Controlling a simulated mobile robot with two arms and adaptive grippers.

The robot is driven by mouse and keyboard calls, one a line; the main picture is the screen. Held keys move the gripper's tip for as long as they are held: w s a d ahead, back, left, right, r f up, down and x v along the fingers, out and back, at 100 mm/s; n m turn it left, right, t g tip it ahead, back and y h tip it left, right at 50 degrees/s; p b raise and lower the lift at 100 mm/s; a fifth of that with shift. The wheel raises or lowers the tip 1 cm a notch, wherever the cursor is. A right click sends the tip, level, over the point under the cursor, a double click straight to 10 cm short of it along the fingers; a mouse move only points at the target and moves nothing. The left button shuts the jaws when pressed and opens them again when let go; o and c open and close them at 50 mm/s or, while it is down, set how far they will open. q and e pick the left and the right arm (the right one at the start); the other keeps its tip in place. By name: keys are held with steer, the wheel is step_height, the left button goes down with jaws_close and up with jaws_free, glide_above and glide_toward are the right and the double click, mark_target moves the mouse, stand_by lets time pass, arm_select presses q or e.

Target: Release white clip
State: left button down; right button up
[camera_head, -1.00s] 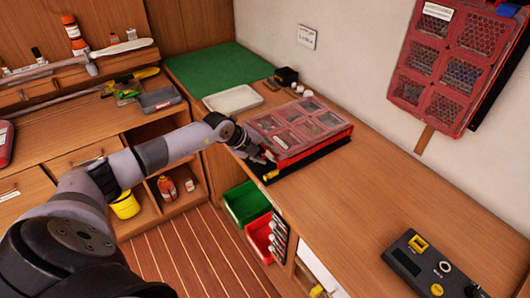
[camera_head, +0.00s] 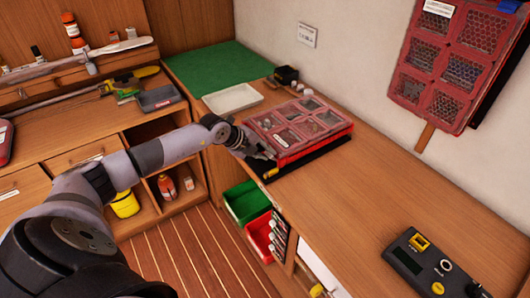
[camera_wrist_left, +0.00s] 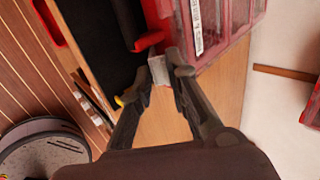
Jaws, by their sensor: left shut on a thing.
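A red organizer case (camera_head: 300,122) with a clear compartmented lid lies on the bench top. The white clip (camera_wrist_left: 158,69) is a small pale piece at the case's front edge, beside a red latch-like part (camera_wrist_left: 149,40) in the left wrist view. My left gripper (camera_head: 268,154) is at the near left corner of the case. In the left wrist view its two fingertips (camera_wrist_left: 164,68) are shut on the white clip, and they partly hide it. The clip is too small to make out in the head view. My right gripper is not in view.
A black strip or tray (camera_head: 318,158) lies along the case's front side. A white tray (camera_head: 232,99) and a green mat (camera_head: 218,68) are behind it. Green (camera_head: 246,201) and red (camera_head: 259,235) bins sit below the bench edge. The bench to the right is mostly clear.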

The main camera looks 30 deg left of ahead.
arm_select(q)
steer(key=f+t+b, duration=0.1)
steer(key=s+f+t+h+b, duration=0.1)
steer(key=b, duration=0.1)
steer(key=shift+s+a, duration=0.15)
steer(key=shift+a, duration=0.05)
steer(key=shift+b, duration=0.3)
steer(key=shift+s+a+r+t+h, duration=0.1)
steer(key=shift+t+h, duration=0.2)
steer(key=shift+t, duration=0.3)
steer(key=shift+r, duration=0.1)
steer(key=c, duration=1.5)
jaws_free()
steer(key=shift+c, duration=0.2)
